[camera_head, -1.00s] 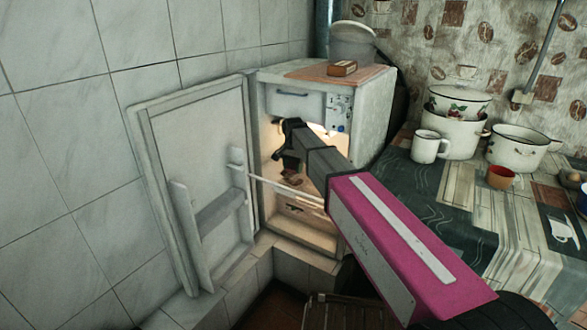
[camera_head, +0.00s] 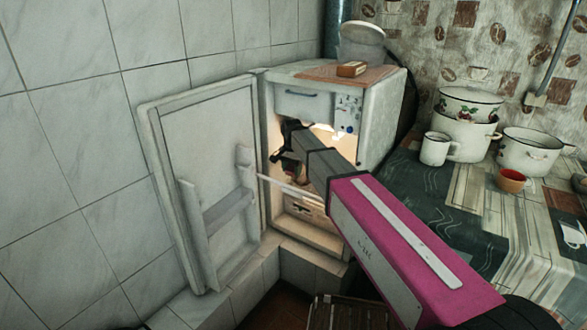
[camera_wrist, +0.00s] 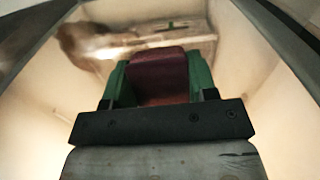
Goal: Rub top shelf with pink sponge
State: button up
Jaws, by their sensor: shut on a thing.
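The pink sponge (camera_wrist: 160,78) looks dark maroon in the wrist view. It sits between the green fingers of my gripper (camera_wrist: 160,72), which is shut on it. The gripper is inside the lit, open fridge (camera_head: 378,120). In the head view my arm and wrist cover most of the opening and hide the sponge. A pale shelf edge (camera_head: 288,186) crosses the opening below my wrist. I cannot tell whether the sponge touches a shelf surface.
The fridge door (camera_head: 222,140) stands open to the left, close to the tiled wall. In the wrist view, a blurred brown thing (camera_wrist: 85,42) lies beyond the sponge. A table (camera_head: 415,210) with a white mug (camera_head: 436,149) and pots is at the right.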

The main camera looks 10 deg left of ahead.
aim_at(282, 183)
jog(key=shift+s+a+f, duration=0.1)
jog(key=shift+s+a, duration=0.1)
jog(key=shift+s, duration=0.4)
jog(key=shift+s+a+f, duration=0.1)
jog(key=shift+s+a, duration=0.1)
jog(key=shift+s, duration=0.45)
jog(key=shift+s+a, duration=0.2)
jog(key=shift+s, duration=0.4)
jog(key=shift+s+a, duration=0.35)
jog(key=shift+s, duration=0.5)
jog(key=shift+s+a, duration=0.35)
jog(key=shift+s, duration=0.45)
jog(key=shift+r, duration=0.1)
jog(key=shift+a+r, duration=0.1)
jog(key=shift+r, duration=0.4)
jog(key=shift+w+r, duration=0.2)
jog(key=shift+r, duration=2.35)
jog(key=shift+r, duration=0.1)
notch_tip(282, 183, up, 3)
jog(key=shift+f, duration=0.1)
